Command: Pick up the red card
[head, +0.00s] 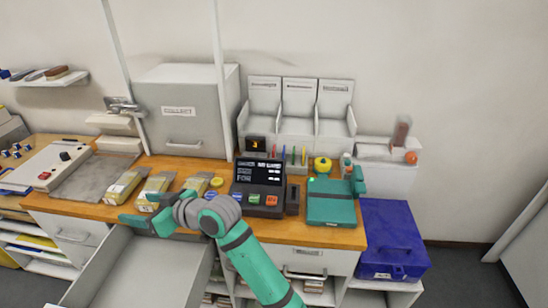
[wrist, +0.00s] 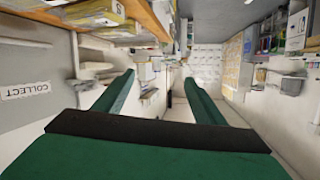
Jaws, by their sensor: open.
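I cannot pick out a red card for certain in either view. A dark terminal (head: 260,187) on the wooden counter has a lit screen, with a green patch (head: 254,199) and an orange-red patch (head: 271,200) on its front. My teal gripper (head: 148,221) is at the counter's front edge, left of the terminal, above an open drawer. In the wrist view its two fingers (wrist: 158,92) are spread with nothing between them.
Yellowish packets (head: 158,184) lie on the counter behind my gripper. A teal box (head: 331,203) sits right of the terminal. A grey open drawer (head: 135,270) juts out below. A blue chest (head: 392,240) stands at the right, with clear floor beyond.

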